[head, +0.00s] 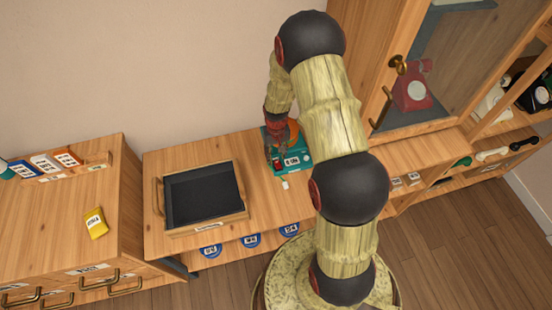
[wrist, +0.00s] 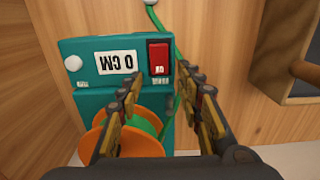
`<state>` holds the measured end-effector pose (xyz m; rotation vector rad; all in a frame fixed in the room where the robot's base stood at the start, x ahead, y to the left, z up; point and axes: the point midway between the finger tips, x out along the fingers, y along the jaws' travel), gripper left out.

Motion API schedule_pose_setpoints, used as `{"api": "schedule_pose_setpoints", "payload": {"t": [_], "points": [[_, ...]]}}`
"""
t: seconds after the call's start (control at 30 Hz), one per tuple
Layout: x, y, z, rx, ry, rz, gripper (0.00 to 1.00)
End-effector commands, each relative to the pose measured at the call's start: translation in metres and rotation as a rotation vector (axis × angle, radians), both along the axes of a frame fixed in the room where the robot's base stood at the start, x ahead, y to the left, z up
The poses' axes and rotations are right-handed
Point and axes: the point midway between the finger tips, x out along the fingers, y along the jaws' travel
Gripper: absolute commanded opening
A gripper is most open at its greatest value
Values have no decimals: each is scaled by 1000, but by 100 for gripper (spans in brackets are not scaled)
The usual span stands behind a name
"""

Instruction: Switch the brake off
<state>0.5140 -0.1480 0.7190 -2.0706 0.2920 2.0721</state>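An orange spool (wrist: 100,140) with green cord is partly hidden behind my left finger. My gripper (wrist: 165,88) is open and empty, its fingertips apart and just below the switch in the picture. In the head view the device (head: 298,160) stands on the wooden bench, my gripper (head: 275,150) at its left.
A black-lined wooden tray (head: 203,195) stands left of the device. A cabinet with a glass door and a red phone (head: 411,88) rises to the right. A small white piece (head: 285,185) lies before the device. A green cord (wrist: 178,45) runs up from it.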

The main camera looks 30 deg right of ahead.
Motion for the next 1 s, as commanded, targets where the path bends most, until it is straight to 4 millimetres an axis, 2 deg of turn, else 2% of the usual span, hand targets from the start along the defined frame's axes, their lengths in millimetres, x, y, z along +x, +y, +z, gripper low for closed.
{"api": "schedule_pose_setpoints", "payload": {"t": [0.13,0.43,1.0], "points": [[0,0,-11,0,0,0,36],[0,0,-11,0,-1,0,36],[0,0,-11,0,0,0,3]]}}
